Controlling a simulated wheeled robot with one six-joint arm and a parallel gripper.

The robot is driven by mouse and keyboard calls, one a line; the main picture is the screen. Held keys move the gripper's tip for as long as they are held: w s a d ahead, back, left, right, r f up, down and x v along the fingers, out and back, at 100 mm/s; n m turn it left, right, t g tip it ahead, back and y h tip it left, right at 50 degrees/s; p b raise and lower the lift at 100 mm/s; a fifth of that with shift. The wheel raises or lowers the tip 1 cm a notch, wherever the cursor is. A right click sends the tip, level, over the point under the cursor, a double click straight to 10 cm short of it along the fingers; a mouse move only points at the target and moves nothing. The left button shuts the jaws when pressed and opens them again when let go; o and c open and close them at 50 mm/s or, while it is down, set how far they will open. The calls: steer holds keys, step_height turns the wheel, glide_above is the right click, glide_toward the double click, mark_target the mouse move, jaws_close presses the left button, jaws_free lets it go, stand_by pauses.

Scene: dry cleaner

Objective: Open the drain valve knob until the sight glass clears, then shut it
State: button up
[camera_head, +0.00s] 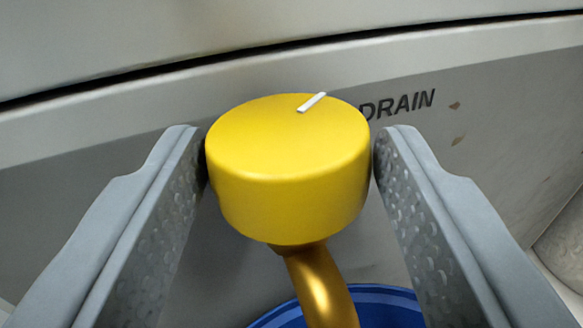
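The yellow drain valve knob (285,165) is a thick round disc in the middle of the view. A short white mark on its top face points up and to the right, toward the word DRAIN (398,103) on the grey panel. My gripper (288,155) has one finger on each side of the knob. Both textured inner faces lie right against its sides, with at most a sliver of gap at the right. A curved brass pipe (322,288) comes down from under the knob. No sight glass is in view.
The grey panel (500,140) stands behind the knob, with small worn spots at the right and a dark seam above. The rim of a blue container (385,300) shows below, beneath the pipe. A rounded grey shape (562,245) is at the right edge.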

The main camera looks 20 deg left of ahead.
steer(key=c, duration=0.5)
steer(key=shift+d+n+y, duration=0.15)
steer(key=shift+n+y, duration=0.15)
steer(key=shift+y, duration=0.3)
steer(key=n+g+y, duration=0.2)
steer(key=y, duration=0.1)
steer(key=n+g+y, duration=0.1)
steer(key=shift+w+d+y, duration=0.25)
steer(key=shift+d+y, duration=0.05)
steer(key=shift+d, duration=0.05)
steer(key=n+g+y, duration=0.4)
steer(key=g, duration=0.1)
steer(key=w+n+g+y, duration=0.1)
steer(key=n+g, duration=0.1)
steer(key=shift+d+n+g+y, duration=0.25)
steer(key=shift+n+g+y, duration=0.15)
steer(key=shift+g, duration=0.3)
steer(key=o, duration=1)
steer(key=shift+d, duration=0.1)
